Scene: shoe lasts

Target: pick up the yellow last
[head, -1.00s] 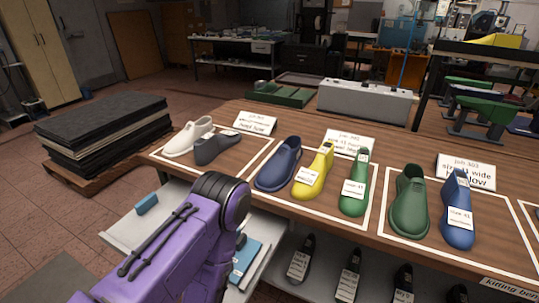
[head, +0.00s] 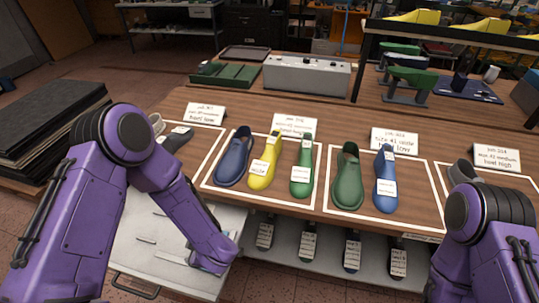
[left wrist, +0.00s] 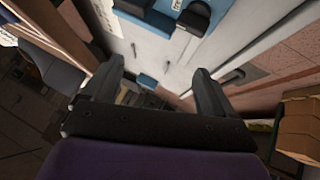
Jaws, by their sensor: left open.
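The yellow last (head: 261,177) stands on the wooden bench in a white-outlined area, with a white label on it. It is between a dark blue shoe (head: 233,160) on its left and a green last (head: 302,172) on its right. My left arm reaches down in front of the bench, left of and below the yellow last. In the left wrist view my left gripper (left wrist: 158,68) is open, with nothing between its fingers. The yellow last cannot be made out there. My right arm shows at the right edge of the head view; its gripper is out of frame.
Another outlined area holds a green shoe (head: 347,180) and a blue last (head: 385,170). Job cards (head: 295,127) stand behind the areas. A grey box (head: 306,74) and a green tray (head: 229,73) are at the back. Dark lasts (head: 308,245) sit on a shelf below the bench.

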